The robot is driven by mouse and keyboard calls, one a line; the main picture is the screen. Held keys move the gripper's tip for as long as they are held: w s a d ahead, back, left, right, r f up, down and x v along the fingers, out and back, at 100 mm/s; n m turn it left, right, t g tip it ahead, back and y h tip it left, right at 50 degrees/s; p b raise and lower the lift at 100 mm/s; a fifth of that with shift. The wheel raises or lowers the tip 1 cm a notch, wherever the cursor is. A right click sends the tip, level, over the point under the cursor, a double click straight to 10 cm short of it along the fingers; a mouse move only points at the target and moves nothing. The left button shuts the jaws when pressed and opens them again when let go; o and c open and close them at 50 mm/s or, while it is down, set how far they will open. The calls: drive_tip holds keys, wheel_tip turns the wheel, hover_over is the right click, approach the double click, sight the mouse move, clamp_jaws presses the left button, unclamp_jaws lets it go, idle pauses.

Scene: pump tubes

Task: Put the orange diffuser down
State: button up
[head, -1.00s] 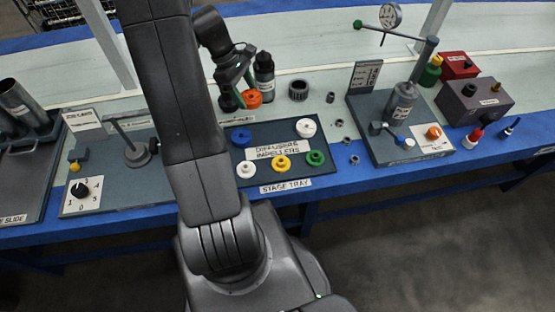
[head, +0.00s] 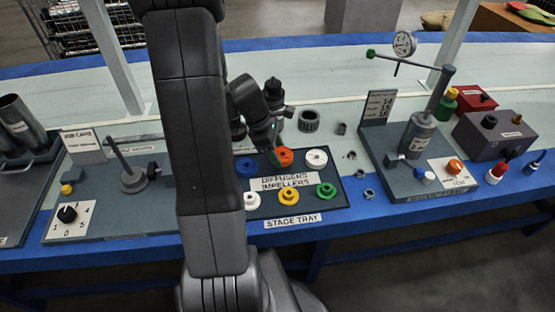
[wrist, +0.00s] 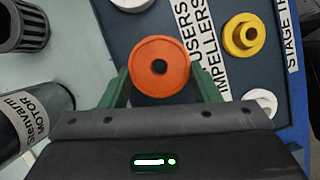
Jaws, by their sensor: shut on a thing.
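The orange diffuser (wrist: 140,68) is a flat ring with a centre hole. In the wrist view it sits between the green fingers of my gripper (wrist: 160,82), which is shut on it. In the head view the diffuser (head: 285,156) is at the back row of the dark stage tray (head: 335,200), between the blue and white rings. My gripper (head: 277,157) reaches it from behind and left. I cannot tell whether the diffuser touches the tray or hangs just above it.
The blue ring (head: 246,168) and white ring (head: 316,159) flank it closely. White, yellow (head: 288,195) and green (head: 326,190) impellers stand in the front row.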

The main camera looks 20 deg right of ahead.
drive_tip(key=shift+f+b, duration=0.3)
drive_tip(key=shift+f, duration=1.05)
drive_tip(key=shift+f, duration=0.15)
drive_tip(key=o, duration=1.2)
drive_tip(key=shift+w+r, duration=0.1)
drive_tip(key=shift+r, duration=0.4)
drive_tip(key=p+v, duration=0.3)
drive_tip(key=v, duration=0.8)
drive_tip(key=shift+a+r, duration=0.1)
drive_tip(key=shift+a, duration=0.15)
